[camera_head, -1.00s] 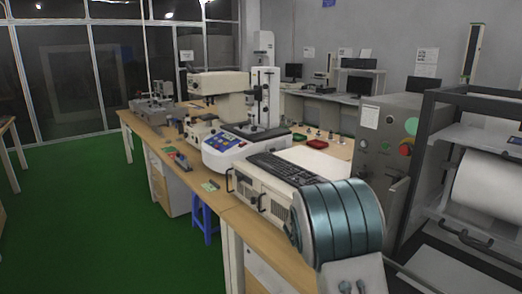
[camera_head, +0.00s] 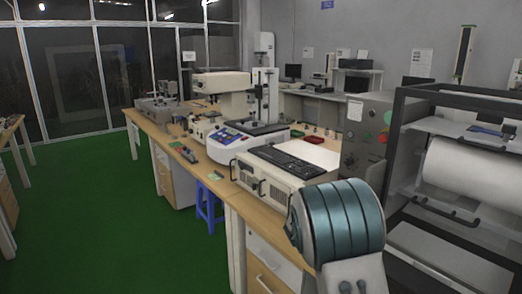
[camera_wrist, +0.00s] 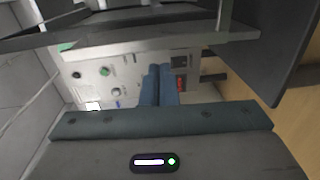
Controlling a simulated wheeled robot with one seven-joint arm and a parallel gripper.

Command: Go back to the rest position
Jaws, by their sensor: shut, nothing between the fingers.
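My gripper (camera_wrist: 159,72) shows in the wrist view as two blue fingers pressed side by side, with nothing between them. A pale panel with knobs and buttons (camera_wrist: 105,72) lies beyond the fingertips. I cannot tell how far the fingers are from it. In the head view, a rounded teal and grey part of my arm (camera_head: 338,220) fills the lower middle. The gripper itself does not show there.
A wooden bench (camera_head: 237,198) carries a keyboard on a beige case (camera_head: 285,180) and a blue-white instrument (camera_head: 228,147). A grey control cabinet (camera_head: 357,150) and a dark-framed machine with a white roll (camera_head: 470,178) stand right. Green floor (camera_head: 110,220) is open at left.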

